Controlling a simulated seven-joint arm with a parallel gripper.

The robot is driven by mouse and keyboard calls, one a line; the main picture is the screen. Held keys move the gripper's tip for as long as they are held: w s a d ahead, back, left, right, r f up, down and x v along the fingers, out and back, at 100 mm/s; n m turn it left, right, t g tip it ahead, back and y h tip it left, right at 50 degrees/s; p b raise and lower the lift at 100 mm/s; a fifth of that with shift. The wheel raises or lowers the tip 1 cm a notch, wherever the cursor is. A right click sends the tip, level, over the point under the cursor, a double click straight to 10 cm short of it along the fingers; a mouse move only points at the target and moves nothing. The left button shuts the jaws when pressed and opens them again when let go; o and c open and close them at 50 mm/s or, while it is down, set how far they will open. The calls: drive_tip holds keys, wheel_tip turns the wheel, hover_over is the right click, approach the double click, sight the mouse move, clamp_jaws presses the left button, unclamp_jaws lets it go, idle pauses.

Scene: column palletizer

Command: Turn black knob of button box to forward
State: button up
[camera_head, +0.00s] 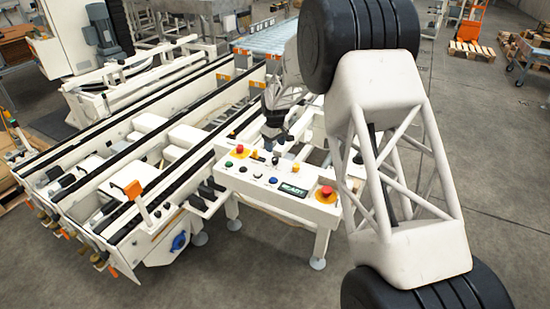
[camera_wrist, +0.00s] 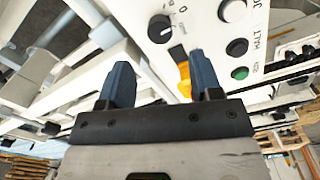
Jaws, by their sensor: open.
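The white button box (camera_head: 262,190) stands in the middle of the head view. In the wrist view its panel (camera_wrist: 205,30) fills the top right. The black knob (camera_wrist: 160,29) is on this panel, with a white pointer mark and a "0" printed beside it. My gripper (camera_wrist: 160,72) is open, with two blue-grey fingers apart and nothing between them. In the picture the knob lies beyond the fingertips, between their lines, and appears apart from them. In the head view my gripper (camera_head: 274,138) hangs over the far edge of the box, partly hidden by my arm.
The panel also bears a white button (camera_wrist: 232,10), a black button (camera_wrist: 237,47) and a green button (camera_wrist: 240,73). A yellow part (camera_wrist: 184,76) shows beside the right finger. Conveyor rails (camera_head: 150,190) lie left.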

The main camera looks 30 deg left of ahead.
sight(275, 158)
drive_tip(key=shift+f, duration=3.4)
drive_tip(key=c, duration=0.9)
